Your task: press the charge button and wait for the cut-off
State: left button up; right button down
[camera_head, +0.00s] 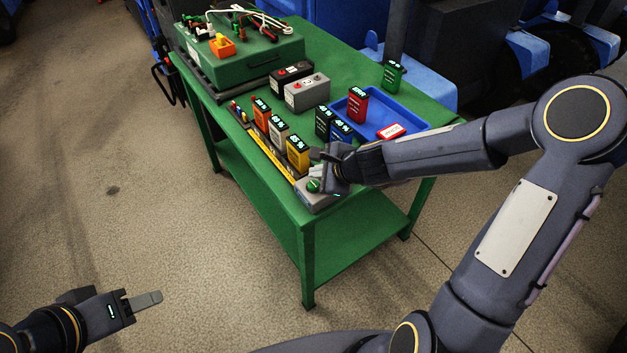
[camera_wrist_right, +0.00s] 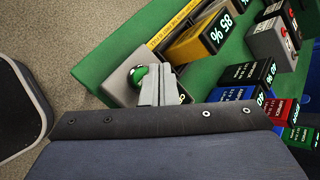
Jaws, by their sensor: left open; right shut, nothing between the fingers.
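A round green button (camera_head: 314,185) sits on a grey box (camera_head: 318,201) at the table's near corner, beside the yellow-edged charging rail (camera_head: 271,153). The button also shows in the right wrist view (camera_wrist_right: 140,73). My right gripper (camera_head: 319,177) is shut and empty, its fingertips right beside the button. In the right wrist view its fingers (camera_wrist_right: 158,84) overlap the button's edge; I cannot tell whether they touch it. A yellow battery (camera_head: 297,154) reading 85 % stands in the rail, with grey (camera_head: 278,133) and orange (camera_head: 261,113) ones behind it. My left gripper (camera_head: 150,299) is open and empty over the floor.
A blue tray (camera_head: 413,122) holds a standing red battery (camera_head: 357,105) and a flat red piece (camera_head: 391,131). Two larger batteries and a green case (camera_head: 245,62) with cables stand farther back.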

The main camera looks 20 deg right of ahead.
aim_at(317, 186)
notch_tip(317, 186, up, 4)
jog(key=p, duration=0.3)
dwell(0.6)
jog(key=s+r+n+y, duration=0.1)
jog(key=s+r+n, duration=1)
jog(key=s+d+n+g+h, duration=0.1)
jog(key=s+d+n, duration=0.1)
jog(key=s, duration=0.5)
jog(key=s+d+n+g, duration=0.1)
jog(key=s+d+n, duration=0.1)
jog(key=s+n, duration=0.3)
jog(key=s, duration=0.3)
jog(key=shift+d+f+n+h, duration=0.15)
jog(key=shift+d+n+h, duration=0.15)
jog(key=shift+d+h, duration=0.1)
